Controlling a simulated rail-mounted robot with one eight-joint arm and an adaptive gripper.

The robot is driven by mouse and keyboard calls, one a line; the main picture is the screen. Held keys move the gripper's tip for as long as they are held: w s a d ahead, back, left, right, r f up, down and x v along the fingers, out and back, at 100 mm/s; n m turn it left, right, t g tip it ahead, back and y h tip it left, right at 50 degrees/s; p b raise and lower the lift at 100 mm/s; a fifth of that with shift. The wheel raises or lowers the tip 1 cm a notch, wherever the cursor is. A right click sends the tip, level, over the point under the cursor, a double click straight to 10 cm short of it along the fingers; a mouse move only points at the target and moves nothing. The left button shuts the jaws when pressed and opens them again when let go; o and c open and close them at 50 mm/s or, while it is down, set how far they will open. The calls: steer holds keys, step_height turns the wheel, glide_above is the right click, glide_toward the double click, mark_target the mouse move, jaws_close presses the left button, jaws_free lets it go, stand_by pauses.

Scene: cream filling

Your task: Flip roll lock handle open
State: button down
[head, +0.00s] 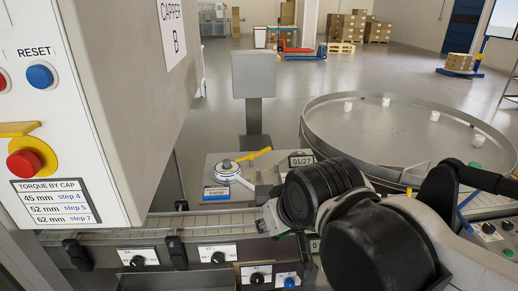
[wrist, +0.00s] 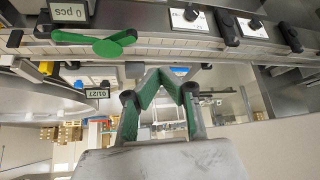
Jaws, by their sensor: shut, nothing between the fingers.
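A yellow lever handle (head: 255,154) sticks out to the upper right from a round white-and-blue roll unit (head: 227,170) on a grey plate left of my arm in the head view. A small yellow part (wrist: 47,67) shows at the left in the wrist view; I cannot tell whether it is this handle. My gripper (wrist: 160,76) is shut and empty in the wrist view, its green-padded fingers meeting at the tips. It touches no handle that I can see. In the head view my arm largely hides the gripper.
A conveyor rail (head: 120,228) with black knobs runs along the front. A green lever (wrist: 108,45) lies on a rail in the wrist view. A round turntable (head: 400,130) with white cups stands right. The grey capper cabinet (head: 135,90) fills the left, and a post-mounted box (head: 254,75) stands behind the roll unit.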

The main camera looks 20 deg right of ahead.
steer(key=w+d+r+g+p, duration=0.15)
steer(key=w+r, duration=0.25)
steer(key=w, duration=0.4)
steer(key=w+d+r+n, duration=0.1)
steer(key=w+d+r, duration=0.2)
steer(key=w, duration=0.6)
steer(key=w+d+r+g, duration=0.15)
steer(key=w+r, duration=0.25)
steer(key=w, duration=0.4)
steer(key=w+d+f, duration=0.3)
steer(key=w+d, duration=0.1)
steer(key=w, duration=0.3)
steer(key=w+d+f+n+p, duration=0.1)
steer(key=w+d+f, duration=0.2)
steer(key=w+d, duration=0.2)
steer(key=w+d+f, duration=0.3)
steer(key=w+d, duration=0.2)
steer(key=w, duration=0.6)
steer(key=shift+w+d+n+g+y+p, duration=0.15)
steer(key=shift+w+n+g+y+p, duration=0.15)
steer(key=shift+y, duration=0.1)
